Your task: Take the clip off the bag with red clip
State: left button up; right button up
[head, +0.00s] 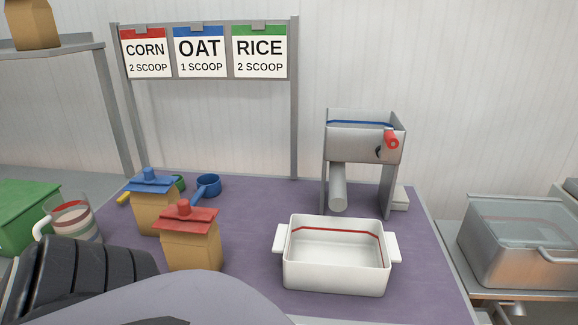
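The bag with the red clip (191,250) is a brown paper bag standing upright on the purple mat. Its red clip (187,217) sits across the top, with a round red knob. The lower part of the bag is partly hidden behind a part of my own arm at the lower left. Neither gripper's fingertips show in the head view, so I cannot see where they are relative to the bag.
A brown bag with a blue clip (153,215) stands just behind left. Close by are a blue scoop (208,185) and a glass jug (71,219). A white tray (335,277) is to the right, before a grey hopper (362,145). Mat between scoop and hopper is clear.

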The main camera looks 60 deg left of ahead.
aim_at(182, 218)
jog(key=u, duration=2.4)
jog(key=z, duration=0.55)
jog(key=j+z, duration=0.25)
jog(key=z, duration=0.25)
jog(key=j+z, duration=0.3)
jog(key=z, duration=0.15)
jog(key=k+j+z, duration=0.1)
jog(key=j+z, duration=0.15)
jog(key=k+j+z, duration=0.3)
jog(key=k+j, duration=0.1)
jog(key=j, duration=0.2)
jog(key=j+z, duration=0.15)
jog(key=j, duration=0.15)
jog(key=k+j, duration=0.15)
jog(key=j+z, duration=0.05)
jog(key=j, duration=0.05)
